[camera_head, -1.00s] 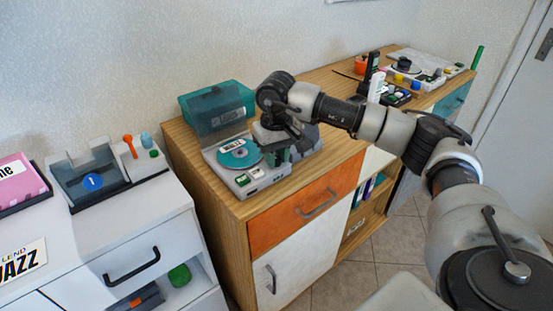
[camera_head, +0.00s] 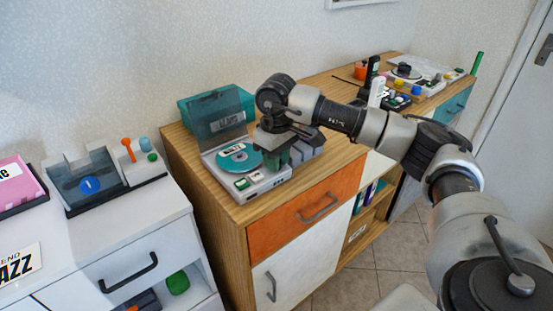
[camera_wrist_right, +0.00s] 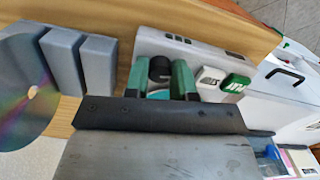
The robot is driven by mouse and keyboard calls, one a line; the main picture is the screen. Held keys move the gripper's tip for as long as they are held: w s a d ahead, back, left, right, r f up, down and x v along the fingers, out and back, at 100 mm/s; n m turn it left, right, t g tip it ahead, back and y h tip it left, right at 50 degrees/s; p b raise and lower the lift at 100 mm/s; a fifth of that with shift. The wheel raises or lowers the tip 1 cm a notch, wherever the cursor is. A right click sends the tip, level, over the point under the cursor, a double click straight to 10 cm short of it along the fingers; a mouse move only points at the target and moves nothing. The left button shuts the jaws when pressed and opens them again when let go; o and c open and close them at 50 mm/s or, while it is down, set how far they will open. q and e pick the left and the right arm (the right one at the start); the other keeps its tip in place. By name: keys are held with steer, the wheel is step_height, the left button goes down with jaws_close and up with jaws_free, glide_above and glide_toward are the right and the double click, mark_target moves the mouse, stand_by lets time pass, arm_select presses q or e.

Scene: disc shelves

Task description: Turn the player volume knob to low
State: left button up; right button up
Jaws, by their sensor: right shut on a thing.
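The disc player (camera_head: 222,178) is a light grey box with a teal disc (camera_head: 238,158) and a raised clear lid (camera_head: 217,117), on the wooden cabinet. In the right wrist view the player (camera_wrist_right: 212,52) shows white and green buttons (camera_wrist_right: 233,83) beside a round black knob (camera_wrist_right: 160,68). My right gripper (camera_head: 275,160) is at the player's right end. In the wrist view its green fingertips (camera_wrist_right: 160,78) stand on either side of the knob and are shut on it. The knob's setting cannot be read. My left gripper is out of view.
Grey blocks (camera_head: 308,146) stand close to the right of the player; they and a shiny disc (camera_wrist_right: 25,85) show in the wrist view. A teal box (camera_head: 195,112) is behind the player. Other devices (camera_head: 405,75) stand at the cabinet's far end.

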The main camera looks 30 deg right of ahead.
steer(key=shift+r, duration=0.15)
steer(key=o, duration=0.9)
step_height(320, 180, up, 11)
steer(key=shift+f, duration=0.15)
stand_by(0.3)
